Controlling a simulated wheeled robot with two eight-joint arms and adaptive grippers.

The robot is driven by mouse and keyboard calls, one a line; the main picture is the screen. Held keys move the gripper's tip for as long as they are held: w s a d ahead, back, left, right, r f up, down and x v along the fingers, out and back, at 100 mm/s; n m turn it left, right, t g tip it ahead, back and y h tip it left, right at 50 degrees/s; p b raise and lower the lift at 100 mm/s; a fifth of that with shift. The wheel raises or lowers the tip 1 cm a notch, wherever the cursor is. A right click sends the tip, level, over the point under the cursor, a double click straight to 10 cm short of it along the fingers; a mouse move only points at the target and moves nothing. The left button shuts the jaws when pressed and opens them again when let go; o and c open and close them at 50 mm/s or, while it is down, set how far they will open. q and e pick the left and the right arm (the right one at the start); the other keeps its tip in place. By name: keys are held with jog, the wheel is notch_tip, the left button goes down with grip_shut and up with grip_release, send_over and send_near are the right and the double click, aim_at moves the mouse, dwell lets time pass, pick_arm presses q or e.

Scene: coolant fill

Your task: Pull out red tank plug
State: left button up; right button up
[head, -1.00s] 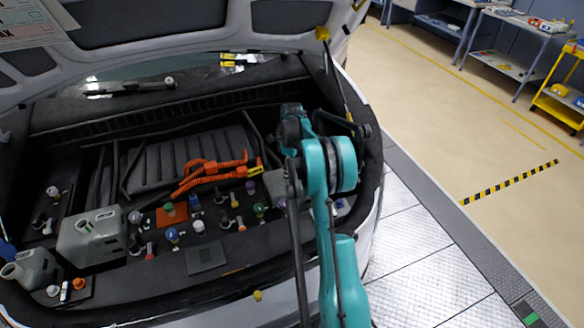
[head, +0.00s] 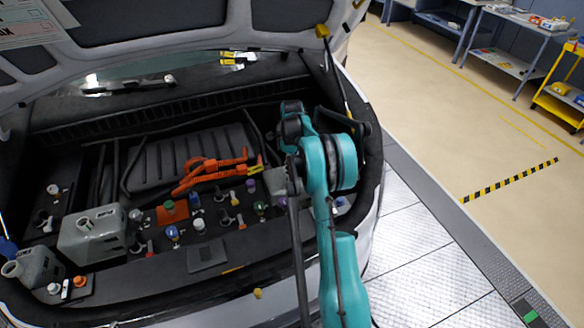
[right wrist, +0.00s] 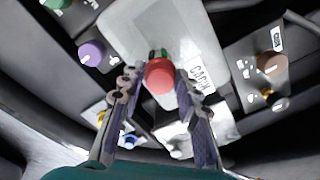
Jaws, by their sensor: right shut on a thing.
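The red plug (right wrist: 160,77) shows in the right wrist view, over a pale tank (right wrist: 132,22) with a lettered label (right wrist: 200,74). My right gripper (right wrist: 159,82) is shut on the plug, one finger on each side of it. A small dark green patch shows on the tank just beyond the plug. I cannot tell whether the plug is still seated in the tank. In the head view my right arm reaches into the car's bay and hides the plug and the gripper; a grey part of the tank (head: 275,180) shows left of the arm.
A purple knob (right wrist: 91,53) and a brown knob (right wrist: 270,64) flank the tank. Several coloured caps, orange cables (head: 212,171) and another pale tank (head: 93,238) fill the bay. The raised hood (head: 190,30) hangs above. Open floor (head: 450,110) lies right of the car.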

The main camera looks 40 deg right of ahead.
jog(key=shift+r, duration=0.15)
jog(key=shift+r+p, duration=1.4)
jog(key=shift+r, duration=0.95)
